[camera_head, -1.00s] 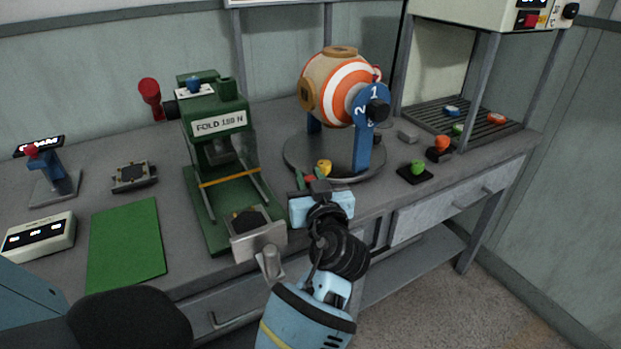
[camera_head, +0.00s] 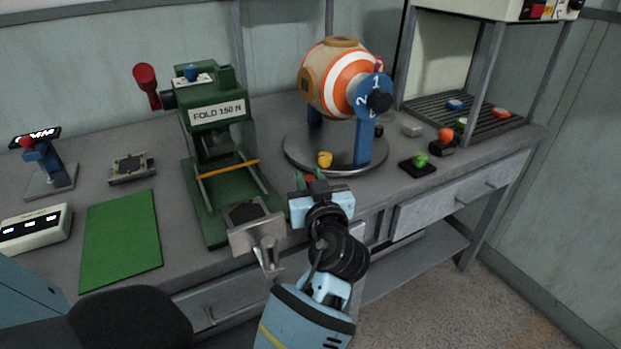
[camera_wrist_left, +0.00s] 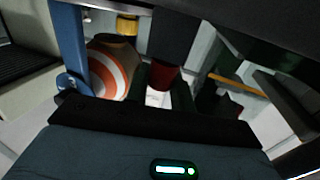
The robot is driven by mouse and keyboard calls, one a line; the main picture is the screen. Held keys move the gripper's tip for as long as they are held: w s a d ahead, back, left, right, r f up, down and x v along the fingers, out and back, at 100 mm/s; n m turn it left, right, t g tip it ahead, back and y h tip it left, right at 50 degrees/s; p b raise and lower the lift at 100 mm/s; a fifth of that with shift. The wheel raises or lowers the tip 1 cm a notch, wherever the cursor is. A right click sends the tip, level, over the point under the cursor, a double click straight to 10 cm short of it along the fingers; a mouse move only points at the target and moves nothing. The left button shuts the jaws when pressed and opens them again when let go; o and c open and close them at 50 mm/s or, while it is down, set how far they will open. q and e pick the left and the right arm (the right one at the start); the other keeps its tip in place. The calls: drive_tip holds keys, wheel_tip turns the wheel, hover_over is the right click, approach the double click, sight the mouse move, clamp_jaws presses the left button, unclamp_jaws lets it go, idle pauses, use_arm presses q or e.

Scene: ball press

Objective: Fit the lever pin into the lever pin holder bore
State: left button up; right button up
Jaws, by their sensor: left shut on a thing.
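My left gripper (camera_head: 314,184) is low in front of the round turntable base, to the right of the green press (camera_head: 212,108). It is shut on a small piece, mostly hidden by the jaws; a red part (camera_head: 308,180) shows at the tips. The wrist view shows a red cylindrical end (camera_wrist_left: 163,78) below a dark upright shape. I cannot tell whether the piece is the lever pin. The press carries a red-knobbed lever (camera_head: 146,77) on its left side. I cannot pick out the holder bore. My right gripper is not in view.
A metal plate (camera_head: 257,236) juts from the press front. A green mat (camera_head: 121,240) lies left. Several coloured pieces lie right.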

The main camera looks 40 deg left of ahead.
use_arm(q)
drive_tip(key=shift+f, duration=0.2)
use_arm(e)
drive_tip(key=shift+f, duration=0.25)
use_arm(q)
drive_tip(key=o, duration=1.1)
drive_tip(key=shift+c, duration=0.2)
